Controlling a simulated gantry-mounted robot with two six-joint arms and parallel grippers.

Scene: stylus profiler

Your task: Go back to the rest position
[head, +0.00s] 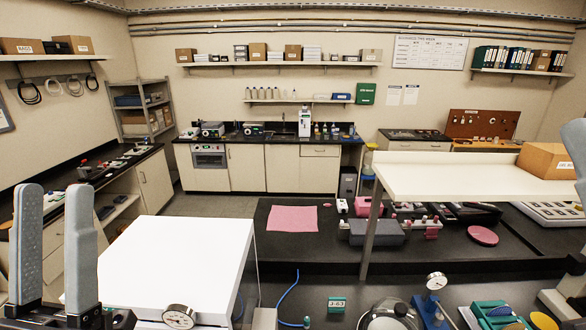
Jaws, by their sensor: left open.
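My left gripper (55,198) is at the lower left, its two long grey fingers pointing up. The fingers stand apart with nothing between them. It is left of a large white box-shaped instrument (165,255); the picture does not show clearly whether they touch.
A dial gauge (180,316) is at the white box's front edge. A black bench (345,265) holds a pink mat (293,219) and several instruments. A raised white shelf (450,178) carries a cardboard box (546,160) at right. A blue-based gauge stand (430,305) is at the lower right.

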